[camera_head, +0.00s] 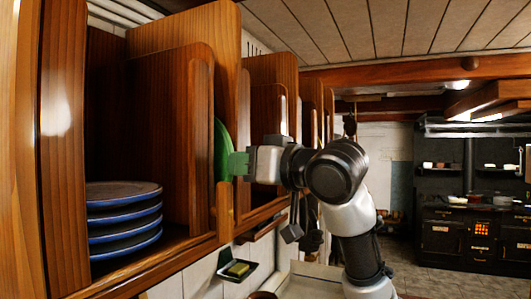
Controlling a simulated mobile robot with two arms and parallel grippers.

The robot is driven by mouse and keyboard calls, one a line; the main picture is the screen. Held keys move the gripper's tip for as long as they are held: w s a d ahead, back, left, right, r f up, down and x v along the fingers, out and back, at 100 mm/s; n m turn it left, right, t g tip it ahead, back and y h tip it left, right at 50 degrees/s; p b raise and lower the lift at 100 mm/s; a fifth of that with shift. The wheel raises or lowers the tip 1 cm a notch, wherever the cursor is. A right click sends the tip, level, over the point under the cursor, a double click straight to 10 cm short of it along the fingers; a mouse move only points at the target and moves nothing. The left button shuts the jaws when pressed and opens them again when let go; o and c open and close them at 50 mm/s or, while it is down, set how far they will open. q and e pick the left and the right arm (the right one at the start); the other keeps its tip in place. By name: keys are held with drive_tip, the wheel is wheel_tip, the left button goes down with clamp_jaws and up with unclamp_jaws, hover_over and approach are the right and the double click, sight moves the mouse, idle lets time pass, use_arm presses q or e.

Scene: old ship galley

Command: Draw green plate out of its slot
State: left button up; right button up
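The green plate (221,150) stands on edge in a narrow slot of the wooden rack, between upright dividers. Only part of its face and rim shows; a divider and the slot's front lip hide the rest. My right gripper (240,164) comes in from the right, its green tips at the plate's outer rim. The tips look to touch or overlap the rim, but I cannot see whether they are closed on it. My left gripper is not in view.
Blue-rimmed plates (124,215) are stacked in the rack's left compartment. Tall wooden dividers (172,140) flank the slot. A soap dish (237,270) is on the tiled wall below. A dark stove (470,235) stands far right, with open floor before it.

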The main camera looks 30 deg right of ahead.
sight(226, 159)
drive_tip(key=p+x, duration=0.1)
drive_tip(key=x, duration=0.2)
drive_tip(key=shift+w+a+r, duration=0.1)
drive_tip(key=shift+w, duration=0.05)
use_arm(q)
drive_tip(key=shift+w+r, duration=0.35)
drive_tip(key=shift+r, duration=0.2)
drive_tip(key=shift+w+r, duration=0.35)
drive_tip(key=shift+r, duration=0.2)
use_arm(e)
drive_tip(key=shift+w+a, duration=0.15)
drive_tip(key=shift+w, duration=0.3)
drive_tip(key=shift+c, duration=0.2)
drive_tip(key=shift+w, duration=0.1)
drive_tip(key=shift+c, duration=1.2)
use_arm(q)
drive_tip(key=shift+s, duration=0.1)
use_arm(e)
clamp_jaws()
